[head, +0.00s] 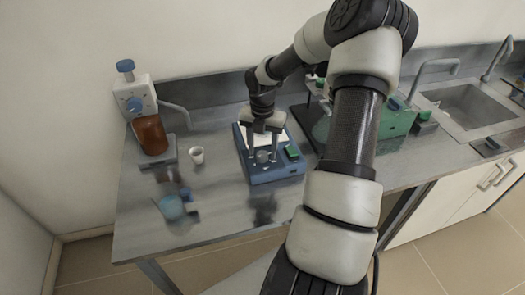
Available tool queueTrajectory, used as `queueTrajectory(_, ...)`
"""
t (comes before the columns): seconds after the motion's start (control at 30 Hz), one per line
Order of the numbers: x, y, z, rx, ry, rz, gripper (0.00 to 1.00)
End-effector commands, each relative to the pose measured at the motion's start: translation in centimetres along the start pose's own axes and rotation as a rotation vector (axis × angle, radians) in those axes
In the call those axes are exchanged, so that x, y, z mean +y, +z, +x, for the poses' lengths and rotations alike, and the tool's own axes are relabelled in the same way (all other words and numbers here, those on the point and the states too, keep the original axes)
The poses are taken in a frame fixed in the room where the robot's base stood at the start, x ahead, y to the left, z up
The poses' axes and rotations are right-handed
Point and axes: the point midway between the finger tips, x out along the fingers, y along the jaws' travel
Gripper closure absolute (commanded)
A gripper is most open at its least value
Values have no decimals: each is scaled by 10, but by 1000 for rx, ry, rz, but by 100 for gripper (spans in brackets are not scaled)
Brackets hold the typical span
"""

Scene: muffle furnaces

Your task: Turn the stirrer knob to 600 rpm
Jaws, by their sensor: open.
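A blue stirrer (277,176) with a white top plate stands on the grey bench, near the middle of the head view. A small green panel (292,152) shows on its right side. My gripper (262,155) points down over the stirrer's front, with its two fingers apart. A round grey knob (263,157) shows between the fingertips. I cannot tell whether the fingers touch it. The knob's marks and any reading are too small to make out. My gripper and wrist hide part of the white plate.
A white dispenser (133,95) with blue knobs and a brown bottle (150,135) stand at the left back. A white cup (197,155) and a blue-capped container (172,206) are left of the stirrer. A green box (397,123) and a sink (465,107) are at the right.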

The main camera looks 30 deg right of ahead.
Motion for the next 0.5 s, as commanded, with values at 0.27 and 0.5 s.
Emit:
queueTrajectory(0.27, 0, 0, 8, -1, 1, 0, 51)
queueTrajectory(0.5, 0, 0, 8, -1, 0, 0, 69)
